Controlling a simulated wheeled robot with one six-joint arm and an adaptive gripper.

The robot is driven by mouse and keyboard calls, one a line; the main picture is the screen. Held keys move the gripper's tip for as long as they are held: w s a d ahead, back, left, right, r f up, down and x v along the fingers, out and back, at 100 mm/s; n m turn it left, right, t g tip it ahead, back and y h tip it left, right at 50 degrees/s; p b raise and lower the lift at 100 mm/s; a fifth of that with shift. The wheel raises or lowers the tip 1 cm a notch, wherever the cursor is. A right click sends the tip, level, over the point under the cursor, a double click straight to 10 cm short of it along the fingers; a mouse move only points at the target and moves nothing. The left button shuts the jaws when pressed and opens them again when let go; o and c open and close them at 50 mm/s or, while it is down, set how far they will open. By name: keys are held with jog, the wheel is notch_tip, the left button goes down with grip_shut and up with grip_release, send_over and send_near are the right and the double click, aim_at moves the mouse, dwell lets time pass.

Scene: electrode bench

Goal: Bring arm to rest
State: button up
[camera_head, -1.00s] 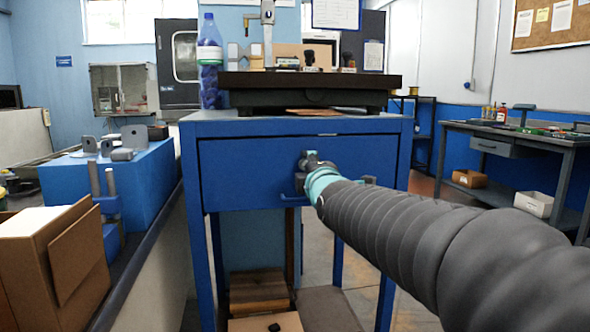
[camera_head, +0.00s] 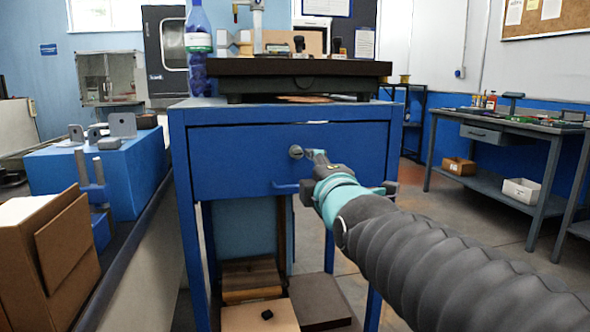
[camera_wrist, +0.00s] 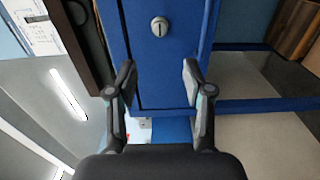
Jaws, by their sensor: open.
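My gripper (camera_head: 316,172) is in front of the blue drawer front (camera_head: 235,160) of the workbench. In the wrist view my gripper (camera_wrist: 160,78) has its two fingers spread, with nothing between the tips. A round lock (camera_wrist: 159,27) on the drawer front lies beyond the fingertips; it also shows in the head view (camera_head: 296,152), just left of the gripper. My arm reaches in from the lower right. I cannot tell whether the fingers touch the drawer.
A dark plate (camera_head: 300,68) stands on the blue bench, with a bottle (camera_head: 198,60) at its left. A cardboard box (camera_head: 55,250) and a blue block (camera_head: 135,175) are at left. Wooden boxes (camera_head: 252,285) stand beneath. A side table (camera_head: 500,130) is at right, with open floor before it.

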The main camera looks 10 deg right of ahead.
jog(key=s+f+m+g+p, duration=0.1)
jog(key=s+f+m+g, duration=0.25)
jog(key=f+m, duration=0.3)
jog(key=s+f+m+g, duration=0.3)
jog(key=f+m+g, duration=0.15)
jog(key=f, duration=0.35)
jog(key=s+d+f+m+g+p, duration=0.1)
jog(key=s+m+g+p, duration=0.1)
jog(key=s, duration=0.6)
jog(key=s+d+f+m+g+h+p, duration=0.1)
jog(key=s+d+f+m+g+p, duration=0.1)
jog(key=s+m+p, duration=0.3)
jog(key=s+p, duration=0.1)
jog(key=s, duration=0.2)
jog(key=shift+f+m, duration=0.15)
jog(key=shift+m, duration=0.15)
